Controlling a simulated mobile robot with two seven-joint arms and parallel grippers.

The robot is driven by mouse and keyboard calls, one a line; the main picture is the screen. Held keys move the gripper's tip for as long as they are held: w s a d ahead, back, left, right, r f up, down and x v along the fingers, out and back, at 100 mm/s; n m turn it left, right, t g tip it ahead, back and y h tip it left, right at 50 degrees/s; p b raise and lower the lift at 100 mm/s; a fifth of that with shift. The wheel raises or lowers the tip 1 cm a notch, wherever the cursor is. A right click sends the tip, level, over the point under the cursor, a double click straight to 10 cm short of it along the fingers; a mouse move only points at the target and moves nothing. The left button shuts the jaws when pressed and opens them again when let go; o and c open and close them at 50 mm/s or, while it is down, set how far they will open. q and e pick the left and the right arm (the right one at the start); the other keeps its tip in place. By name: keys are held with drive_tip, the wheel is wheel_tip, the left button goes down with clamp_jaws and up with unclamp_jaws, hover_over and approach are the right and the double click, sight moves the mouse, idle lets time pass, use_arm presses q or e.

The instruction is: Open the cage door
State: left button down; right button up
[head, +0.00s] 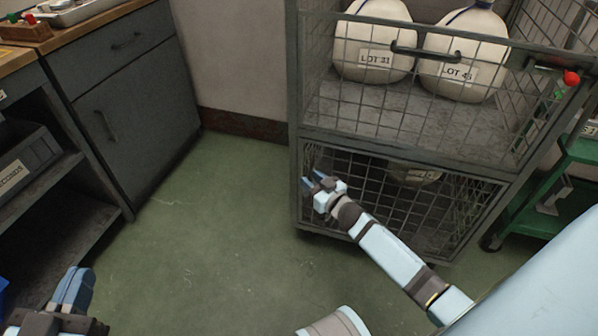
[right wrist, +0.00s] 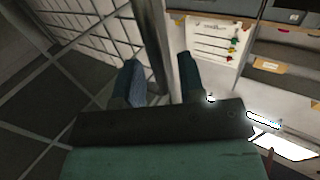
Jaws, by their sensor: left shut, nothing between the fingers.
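The grey wire cage (head: 297,140) stands at the upper right of the head view. Its upper mesh front carries a dark bar handle (head: 435,53) and, at the right, a red knob (head: 571,78). The upper front looks closed. My right gripper (head: 318,184) is at the left edge of the lower mesh front (head: 400,205). In the right wrist view its fingers (right wrist: 165,82) are apart, with a grey upright post (right wrist: 157,45) between them; I cannot tell whether they touch it. My left gripper (head: 76,288) is shut and empty at the lower left, away from the cage.
White jugs labelled LOT (head: 372,45) stand in the upper cage, and another jug (head: 413,173) shows below. A grey cabinet (head: 140,95) and shelf unit are at the left. A green cart (head: 540,190) stands right of the cage. Green floor (head: 225,215) between is clear.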

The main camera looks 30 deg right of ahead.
drive_tip(key=shift+w+a, duration=0.1)
drive_tip(key=shift+w, duration=0.5)
use_arm(q)
drive_tip(key=shift+w+r, duration=0.2)
drive_tip(key=shift+w, duration=0.4)
